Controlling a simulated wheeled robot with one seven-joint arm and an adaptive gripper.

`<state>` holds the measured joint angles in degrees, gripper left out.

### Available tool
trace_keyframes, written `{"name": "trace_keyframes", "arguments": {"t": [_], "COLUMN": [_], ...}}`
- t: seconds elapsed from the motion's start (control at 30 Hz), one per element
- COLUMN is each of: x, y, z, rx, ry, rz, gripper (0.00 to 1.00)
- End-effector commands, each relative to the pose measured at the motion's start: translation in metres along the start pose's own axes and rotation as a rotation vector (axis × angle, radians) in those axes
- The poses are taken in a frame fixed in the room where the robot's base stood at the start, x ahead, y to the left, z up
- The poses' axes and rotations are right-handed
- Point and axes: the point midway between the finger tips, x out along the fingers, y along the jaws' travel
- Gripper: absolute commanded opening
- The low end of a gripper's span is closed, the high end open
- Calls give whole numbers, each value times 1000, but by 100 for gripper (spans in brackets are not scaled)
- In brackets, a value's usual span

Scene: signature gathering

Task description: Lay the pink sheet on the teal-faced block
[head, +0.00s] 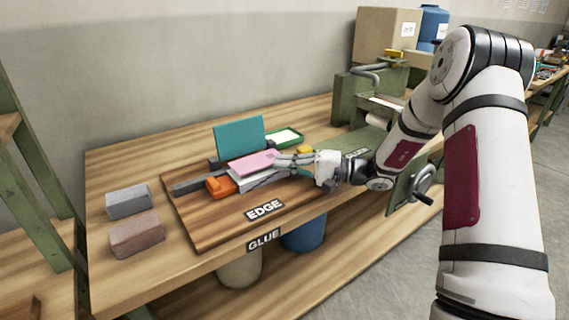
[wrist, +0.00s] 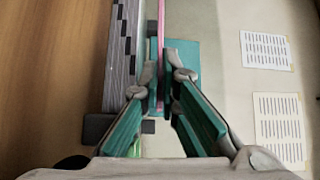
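The pink sheet (head: 254,162) is in my gripper (head: 284,160), held by its right end above a pale block (head: 262,178) on the board. In the wrist view the sheet (wrist: 161,18) shows edge-on as a thin pink strip running between the fingertips (wrist: 165,82). The fingers look closed on it. The teal face (head: 240,138) stands upright just behind the sheet in the head view; part of teal (wrist: 184,58) shows right of the fingers in the wrist view. Whether the sheet touches the teal face or the pale block is unclear.
An orange item (head: 220,187) and dark bar (head: 193,185) lie left of the pale block. A green-rimmed tray (head: 287,138) sits behind. Grey (head: 128,201) and brownish (head: 136,235) blocks stand at the bench's left. A green press (head: 352,100) stands at the right.

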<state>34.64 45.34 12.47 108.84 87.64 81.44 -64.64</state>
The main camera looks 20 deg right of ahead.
Motion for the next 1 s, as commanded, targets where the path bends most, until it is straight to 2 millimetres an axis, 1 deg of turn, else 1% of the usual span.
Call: {"name": "trace_keyframes", "arguments": {"t": [0.17,0.2,0.27,0.3,0.67,0.77,0.87,0.9,1.0], "x": [0,0,0,0,0,-1,-2,-13,-34], "y": [3,3,2,3,4,-2,-12,-9,-8], "z": [0,0,0,0,-1,-1,-1,-3,-2], "rx": [0,0,0,0,1,0,-2,-1,-1], "ry": [0,0,0,0,3,3,5,9,8], "rz": [0,0,0,0,4,5,4,4,3], "gripper": [0,10,24,25,25,25,25,25,25]}}
